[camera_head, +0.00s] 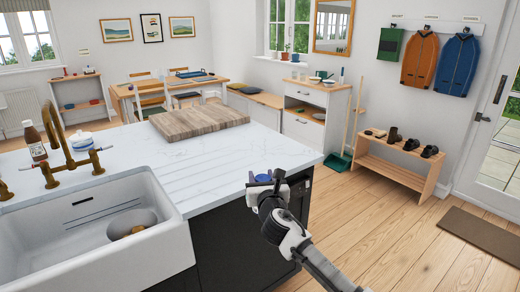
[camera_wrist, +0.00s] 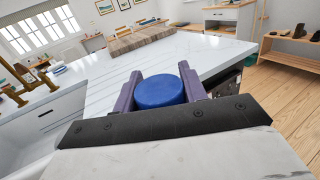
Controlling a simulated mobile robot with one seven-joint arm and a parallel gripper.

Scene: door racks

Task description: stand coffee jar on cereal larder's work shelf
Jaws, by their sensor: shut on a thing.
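My gripper (camera_head: 266,182) is beside the right end of the white worktop, out over the floor side in the head view. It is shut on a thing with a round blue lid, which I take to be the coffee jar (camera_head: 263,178). In the wrist view the blue lid (camera_wrist: 161,92) sits between the two purple-grey fingers of my gripper (camera_wrist: 158,76). The jar's body below the lid is hidden by the gripper and lid. I cannot make out a cereal larder or its work shelf in either view.
The white worktop (camera_head: 235,165) holds a wooden board (camera_head: 198,120), a brown bottle (camera_head: 32,143) and a brass tap (camera_head: 60,150) by the sink (camera_head: 95,235). A shoe bench (camera_head: 395,165) and a broom (camera_head: 350,125) stand beyond. Wooden floor (camera_head: 400,235) is free at right.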

